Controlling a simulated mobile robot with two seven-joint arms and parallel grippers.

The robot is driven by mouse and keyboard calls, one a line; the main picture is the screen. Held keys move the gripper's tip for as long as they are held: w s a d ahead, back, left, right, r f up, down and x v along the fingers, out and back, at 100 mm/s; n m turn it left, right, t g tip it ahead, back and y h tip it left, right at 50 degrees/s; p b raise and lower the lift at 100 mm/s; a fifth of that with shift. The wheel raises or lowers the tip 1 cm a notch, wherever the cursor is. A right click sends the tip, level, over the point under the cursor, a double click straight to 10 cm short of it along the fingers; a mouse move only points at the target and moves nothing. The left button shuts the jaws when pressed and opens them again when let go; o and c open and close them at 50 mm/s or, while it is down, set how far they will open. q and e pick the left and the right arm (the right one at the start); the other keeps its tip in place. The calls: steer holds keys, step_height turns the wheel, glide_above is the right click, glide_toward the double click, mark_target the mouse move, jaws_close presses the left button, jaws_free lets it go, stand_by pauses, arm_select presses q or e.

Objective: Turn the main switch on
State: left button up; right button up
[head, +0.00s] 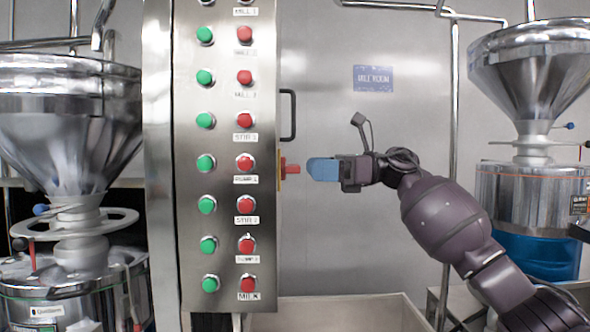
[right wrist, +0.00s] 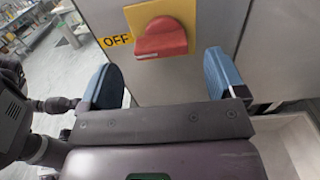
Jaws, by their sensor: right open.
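The main switch is a red rotary knob on a yellow plate on the side of the steel control cabinet. In the head view the red knob (head: 292,169) sticks out to the right from the cabinet side. My left gripper is not in view.
The cabinet front (head: 228,150) carries columns of green and red buttons. A black handle (head: 288,115) is above the switch. Steel hopper mills stand at left (head: 60,130) and right (head: 530,90). A pale bin (head: 335,315) is below the gripper.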

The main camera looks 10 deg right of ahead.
mark_target(295, 165)
steer(key=shift+w+a, duration=0.2)
steer(key=shift+a, duration=0.6)
steer(key=shift+w+a, duration=0.15)
steer(key=shift+a, duration=0.6)
steer(key=shift+w+a, duration=0.2)
steer(key=shift+a, duration=0.6)
steer(key=shift+c, duration=0.3)
